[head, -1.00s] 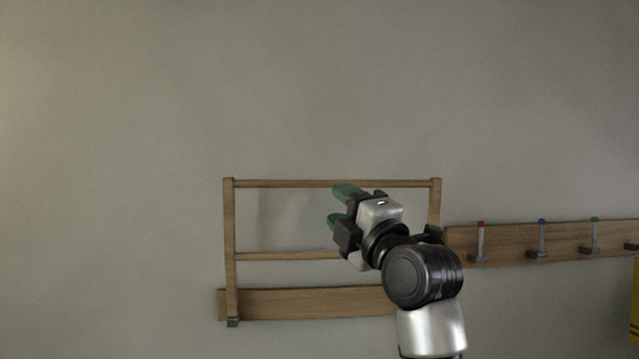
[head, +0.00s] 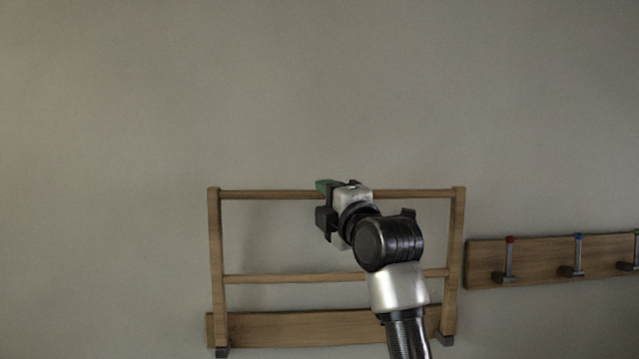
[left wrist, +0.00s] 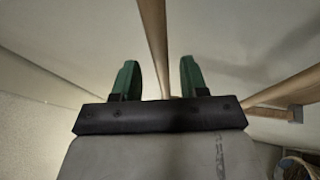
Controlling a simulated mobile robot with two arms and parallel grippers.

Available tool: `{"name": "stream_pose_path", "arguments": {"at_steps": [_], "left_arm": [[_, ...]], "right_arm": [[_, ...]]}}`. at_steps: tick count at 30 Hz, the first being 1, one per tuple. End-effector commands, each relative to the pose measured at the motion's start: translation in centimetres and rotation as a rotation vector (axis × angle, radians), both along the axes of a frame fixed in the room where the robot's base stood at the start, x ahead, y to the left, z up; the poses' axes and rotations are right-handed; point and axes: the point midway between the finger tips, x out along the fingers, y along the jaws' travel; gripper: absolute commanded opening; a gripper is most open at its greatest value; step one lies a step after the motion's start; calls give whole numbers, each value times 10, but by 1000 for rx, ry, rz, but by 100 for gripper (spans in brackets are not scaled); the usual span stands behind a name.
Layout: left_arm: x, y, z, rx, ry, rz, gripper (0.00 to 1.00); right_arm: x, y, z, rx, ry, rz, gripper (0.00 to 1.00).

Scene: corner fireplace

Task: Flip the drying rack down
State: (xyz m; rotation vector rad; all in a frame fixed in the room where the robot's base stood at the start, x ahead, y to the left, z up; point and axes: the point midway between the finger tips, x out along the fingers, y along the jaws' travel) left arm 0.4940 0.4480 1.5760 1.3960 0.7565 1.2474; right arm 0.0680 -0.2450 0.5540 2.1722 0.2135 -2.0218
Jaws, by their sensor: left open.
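The wooden drying rack (head: 216,265) is folded upright on the wall in the head view, with two side posts and two cross rails above a wooden back board (head: 290,327). My left gripper (head: 322,192) is at the rack's top rail (head: 265,194), near its middle, and hides part of it. In the left wrist view my left gripper (left wrist: 159,68) has its two green fingers apart, with a wooden rail (left wrist: 154,30) running between them. A gap shows on both sides, so the fingers are not closed on it. My right gripper is not in view.
A wooden hook board (head: 540,261) with coloured-tipped pegs is on the wall right of the rack. The wall above and left of the rack is bare. A round container (left wrist: 298,166) shows partly at the lower right of the left wrist view.

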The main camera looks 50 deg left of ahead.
Motion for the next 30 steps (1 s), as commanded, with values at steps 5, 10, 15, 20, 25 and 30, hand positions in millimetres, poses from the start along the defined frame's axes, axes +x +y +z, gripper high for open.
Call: {"name": "stream_pose_path", "arguments": {"at_steps": [5,10,15,20,25,30], "left_arm": [[6,22,9,0,0,1,43],[8,29,9,0,-1,1,43],[8,29,8,0,-1,0,43],[8,29,8,0,-1,0,30],[8,29,8,0,-1,0,4],[8,29,8,-1,0,0,0]], "right_arm": [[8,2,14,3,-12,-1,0],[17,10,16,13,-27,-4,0],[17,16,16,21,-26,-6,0],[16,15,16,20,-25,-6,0],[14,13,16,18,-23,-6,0],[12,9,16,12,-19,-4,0]]}}
